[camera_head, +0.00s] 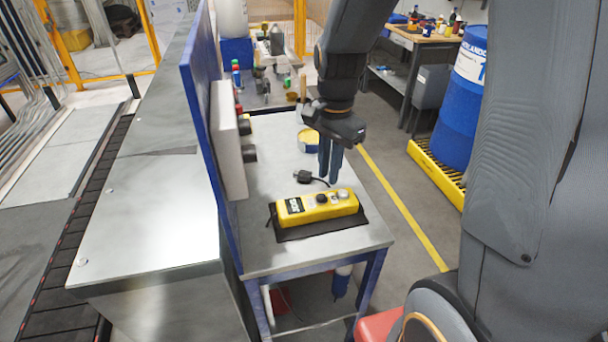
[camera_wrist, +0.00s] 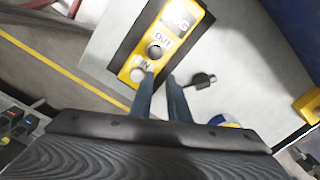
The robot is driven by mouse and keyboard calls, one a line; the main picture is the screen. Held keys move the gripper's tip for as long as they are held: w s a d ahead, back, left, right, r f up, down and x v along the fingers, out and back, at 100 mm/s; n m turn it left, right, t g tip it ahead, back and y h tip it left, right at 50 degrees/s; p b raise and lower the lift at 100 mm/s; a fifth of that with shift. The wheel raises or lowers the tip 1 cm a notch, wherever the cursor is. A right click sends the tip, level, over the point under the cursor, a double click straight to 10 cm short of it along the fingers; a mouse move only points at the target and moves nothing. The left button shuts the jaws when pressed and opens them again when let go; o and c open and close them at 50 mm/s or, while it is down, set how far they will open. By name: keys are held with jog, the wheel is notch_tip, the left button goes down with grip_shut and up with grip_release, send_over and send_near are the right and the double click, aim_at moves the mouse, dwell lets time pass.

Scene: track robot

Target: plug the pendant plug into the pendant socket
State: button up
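The black pendant plug (camera_head: 303,176) lies on the grey bench top behind the yellow pendant (camera_head: 318,206), with a thin dark cable on it. In the wrist view the plug (camera_wrist: 204,80) is just right of my finger tips. The pendant lies on a black mat (camera_head: 290,235) and also shows in the wrist view (camera_wrist: 155,50). My gripper (camera_head: 330,182) points down above the bench, right of the plug. Its fingers (camera_wrist: 161,79) are apart with nothing between them. I cannot make out the pendant socket for sure; dark round fittings (camera_head: 249,154) sit on a grey box.
The grey box (camera_head: 228,140) is fixed to an upright blue panel (camera_head: 203,120) along the bench's left side. A yellow-and-white can (camera_head: 308,141) and several bottles stand farther back. A blue drum (camera_head: 462,110) stands right, across the aisle. The bench's front is clear.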

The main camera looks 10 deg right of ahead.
aim_at(308, 177)
jog(key=w+m, duration=0.2)
jog(key=m, duration=0.1)
jog(key=w+m, duration=0.2)
jog(key=m, duration=0.1)
jog(key=w+m+g, duration=0.1)
jog(key=w+m, duration=0.2)
jog(key=shift+d+r+m+p, duration=0.15)
jog(key=shift+d+m+p, duration=0.15)
jog(key=shift+m, duration=0.1)
jog(key=shift+w+a+f+m+y+p, duration=0.15)
jog(key=shift+f+m+p, duration=0.35)
jog(key=shift+f, duration=0.8)
jog(key=shift+w+a+f+m+y+p, duration=0.15)
jog(key=shift+f+m+p, duration=0.3)
jog(key=shift+f, duration=0.85)
jog(key=shift+w+a+f+m+p, duration=0.3)
jog(key=shift+f+p, duration=0.35)
jog(key=shift+f, duration=0.65)
jog(key=shift+s+d, duration=0.1)
grip_shut()
